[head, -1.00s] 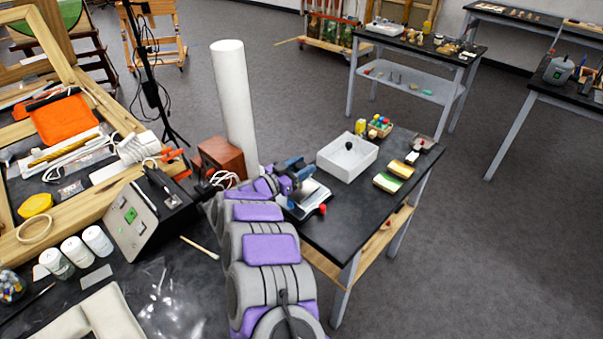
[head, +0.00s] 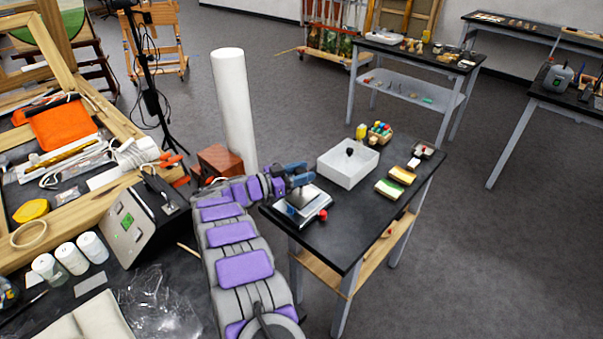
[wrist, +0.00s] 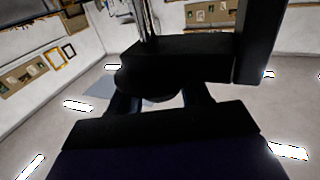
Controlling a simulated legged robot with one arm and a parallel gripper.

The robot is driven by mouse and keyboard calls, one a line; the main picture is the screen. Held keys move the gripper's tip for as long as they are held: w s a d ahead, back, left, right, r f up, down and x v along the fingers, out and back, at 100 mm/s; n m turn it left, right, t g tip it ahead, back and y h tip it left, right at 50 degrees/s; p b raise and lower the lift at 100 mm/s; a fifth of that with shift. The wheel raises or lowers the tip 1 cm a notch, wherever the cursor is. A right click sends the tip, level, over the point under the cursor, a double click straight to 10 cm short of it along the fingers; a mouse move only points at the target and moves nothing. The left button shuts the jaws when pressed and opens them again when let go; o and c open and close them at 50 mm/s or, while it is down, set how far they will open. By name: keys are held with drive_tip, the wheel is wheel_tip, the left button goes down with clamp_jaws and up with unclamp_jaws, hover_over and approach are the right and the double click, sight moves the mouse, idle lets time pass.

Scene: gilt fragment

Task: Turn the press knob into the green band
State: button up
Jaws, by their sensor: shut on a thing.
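The press (head: 303,208) stands at the near left corner of the small black table, with a pale base and a red ball (head: 323,214) at its right front. My gripper (head: 302,174) is above the press, its blue fingers at the top of it. In the wrist view my gripper (wrist: 158,92) is shut on a dark round knob (wrist: 150,78), seen in shadow under a black block. The fingers hide part of the knob. I cannot make out the green band or where any pointer stands.
A white box (head: 347,166) with a dark ball knob stands right behind the press. Yellow and green blocks (head: 395,182) lie to its right. A tall white roll (head: 234,110) and a brown box (head: 219,161) stand left of the press. Grey floor is open at right.

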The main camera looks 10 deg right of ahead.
drive_tip(key=shift+w+a+r, duration=0.1)
drive_tip(key=shift+w+r, duration=0.05)
drive_tip(key=o, duration=1)
drive_tip(key=shift+f+p+v, duration=0.2)
drive_tip(key=shift+p+v, duration=1.55)
drive_tip(key=shift+v, duration=7.05)
drive_tip(key=shift+c, duration=0.3)
